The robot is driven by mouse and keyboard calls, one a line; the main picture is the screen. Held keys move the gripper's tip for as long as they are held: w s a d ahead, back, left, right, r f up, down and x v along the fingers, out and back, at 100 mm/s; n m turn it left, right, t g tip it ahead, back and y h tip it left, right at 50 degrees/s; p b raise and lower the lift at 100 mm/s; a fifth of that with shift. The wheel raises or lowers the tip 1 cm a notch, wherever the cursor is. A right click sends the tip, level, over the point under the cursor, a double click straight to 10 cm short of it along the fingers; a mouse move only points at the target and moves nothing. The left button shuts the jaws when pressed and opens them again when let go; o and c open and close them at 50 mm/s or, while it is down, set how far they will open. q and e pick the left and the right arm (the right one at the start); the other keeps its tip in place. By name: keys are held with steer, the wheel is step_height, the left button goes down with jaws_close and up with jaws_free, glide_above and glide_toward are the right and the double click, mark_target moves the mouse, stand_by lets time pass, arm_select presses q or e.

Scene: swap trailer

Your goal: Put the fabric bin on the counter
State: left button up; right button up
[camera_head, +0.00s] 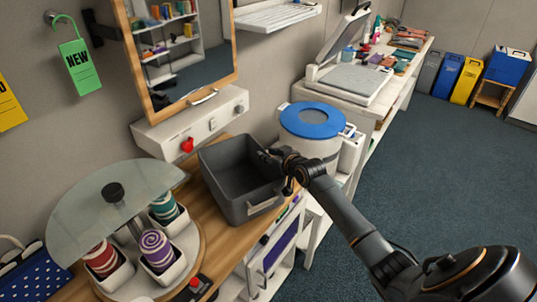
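The fabric bin (235,199) is a dark grey, open-topped, empty box with a handle on its front side. It is over the wooden counter (207,229), below the framed mirror, with its front right part at or past the counter's edge. I cannot tell whether its base rests fully on the counter. My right gripper (274,161) reaches in from the right and is at the bin's right rim. Its fingers are small and dark against the bin, so their closure is unclear. My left gripper is not in view.
A turntable with a glass top (125,205) and rolled fabrics stands left of the bin. A red button box (194,288) sits near the counter's front edge. A grey drum with a blue lid (312,121) stands close on the right. Open floor (420,180) lies to the right.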

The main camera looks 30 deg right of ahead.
steer(key=b+v, duration=0.1)
steer(key=v, duration=1.1)
steer(key=shift+r, duration=0.1)
